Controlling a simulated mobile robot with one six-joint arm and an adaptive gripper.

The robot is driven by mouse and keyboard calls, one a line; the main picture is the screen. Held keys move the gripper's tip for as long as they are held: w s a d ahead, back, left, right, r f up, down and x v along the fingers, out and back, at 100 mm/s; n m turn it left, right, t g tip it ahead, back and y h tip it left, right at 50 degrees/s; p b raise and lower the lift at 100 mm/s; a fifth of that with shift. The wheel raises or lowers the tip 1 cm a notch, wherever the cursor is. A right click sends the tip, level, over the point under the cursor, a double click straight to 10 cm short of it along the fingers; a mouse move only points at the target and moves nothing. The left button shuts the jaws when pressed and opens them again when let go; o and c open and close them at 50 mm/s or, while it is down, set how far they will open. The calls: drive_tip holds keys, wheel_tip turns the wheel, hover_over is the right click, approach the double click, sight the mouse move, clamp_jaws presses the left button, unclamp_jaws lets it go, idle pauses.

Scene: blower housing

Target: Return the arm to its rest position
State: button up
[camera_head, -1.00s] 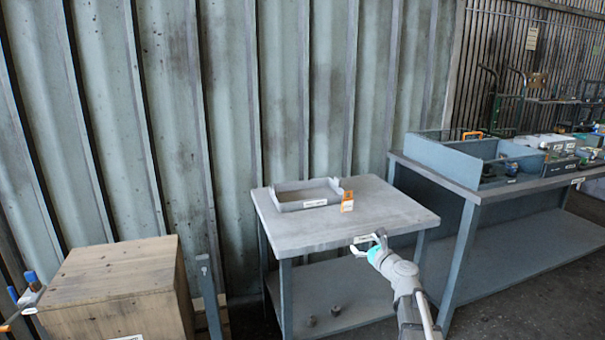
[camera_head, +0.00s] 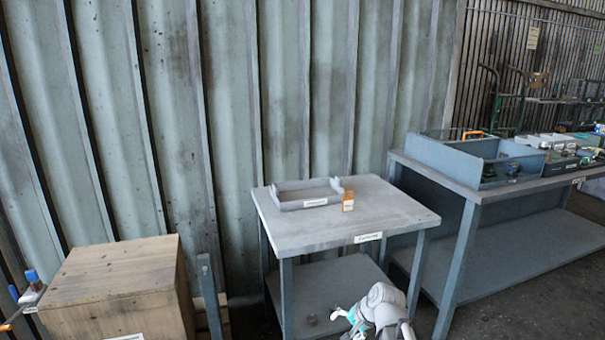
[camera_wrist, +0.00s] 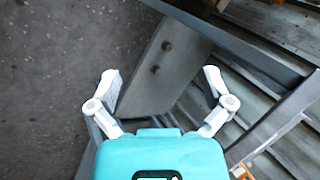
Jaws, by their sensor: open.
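My gripper (camera_head: 336,318) is low in the head view, in front of the small grey table (camera_head: 380,215) and below its top. My folded arm shows beside it at the bottom edge. In the wrist view my gripper (camera_wrist: 160,85) has its two white fingers spread wide apart with nothing between them. Beyond the fingers lie the table's lower shelf (camera_wrist: 155,90) and the dark floor.
A shallow grey tray (camera_head: 290,205) and an orange box (camera_head: 348,201) stand on the small table. A wooden crate (camera_head: 110,285) is at left. A longer workbench (camera_head: 470,196) with a blue-grey bin (camera_head: 450,158) is at right. Dark floor (camera_wrist: 60,80) is bare.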

drive_tip(key=s+d+f+n+g+h, duration=0.2)
drive_tip(key=s+d+n+h, duration=0.1)
drive_tip(key=s, duration=0.2)
drive_tip(key=s+d+f+n+g+h, duration=0.1)
drive_tip(key=s+d+n+g+h, duration=0.1)
drive_tip(key=s+n, duration=0.3)
wheel_tip(320, 180, up, 25)
drive_tip(key=m+p, duration=0.1)
drive_tip(key=p, duration=2.4)
drive_tip(key=shift+r, duration=0.2)
drive_tip(key=shift+s+d, duration=0.1)
